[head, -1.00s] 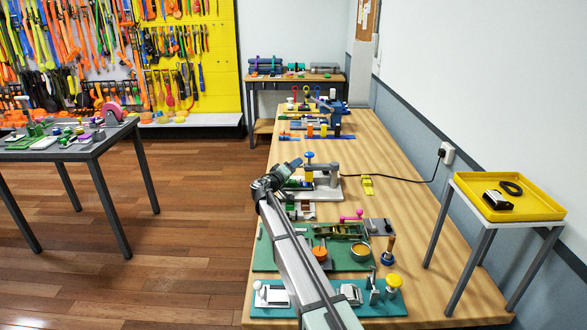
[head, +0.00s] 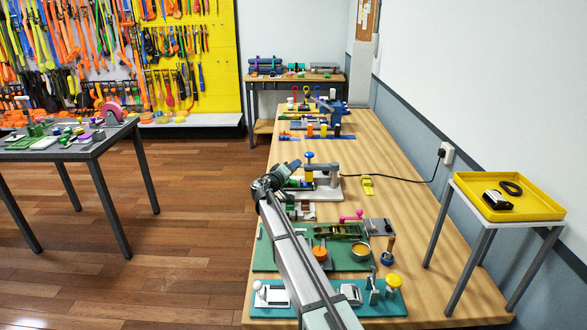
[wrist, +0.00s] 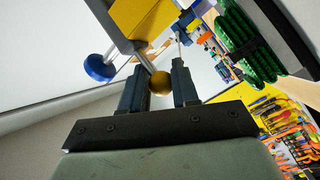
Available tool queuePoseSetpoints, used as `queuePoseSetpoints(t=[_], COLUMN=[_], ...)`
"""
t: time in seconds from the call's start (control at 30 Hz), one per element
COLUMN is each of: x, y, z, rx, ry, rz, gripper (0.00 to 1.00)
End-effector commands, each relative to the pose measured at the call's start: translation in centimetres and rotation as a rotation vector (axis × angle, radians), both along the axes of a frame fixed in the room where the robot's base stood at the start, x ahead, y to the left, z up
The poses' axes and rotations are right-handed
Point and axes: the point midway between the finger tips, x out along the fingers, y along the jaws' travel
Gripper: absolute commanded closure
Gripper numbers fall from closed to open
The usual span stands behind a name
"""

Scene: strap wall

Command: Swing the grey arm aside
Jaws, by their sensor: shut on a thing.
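The grey arm (head: 322,168) is a level bar on a grey post, standing on a pale base on the bench. A blue knob (head: 309,155) stands above its left end, with a yellow part below. My gripper (head: 297,164) is at the left end of this arm. In the wrist view, my gripper (wrist: 159,84) has its two dark fingers on either side of a gold ball knob (wrist: 160,83) and is shut on it. A thin rod joins the ball to the grey and yellow parts above. A blue disc (wrist: 99,68) shows left of them.
Green strap (wrist: 247,40) lies close to the right of my gripper in the wrist view. A green board (head: 265,258) and a teal board (head: 405,305) with fixtures are nearer on the bench. A black cable (head: 405,180) crosses to the wall. The bench's right side is mostly clear.

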Motion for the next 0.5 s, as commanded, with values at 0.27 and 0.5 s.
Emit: queuePoseSetpoints(t=[0.27, 0.5], x=[-1.8, -2.1], y=[-0.1, 0.0], z=[-0.2, -0.2], rx=[0.009, 0.010], ry=[0.000, 0.001], rz=[0.098, 0.138], gripper=[1.00, 1.00])
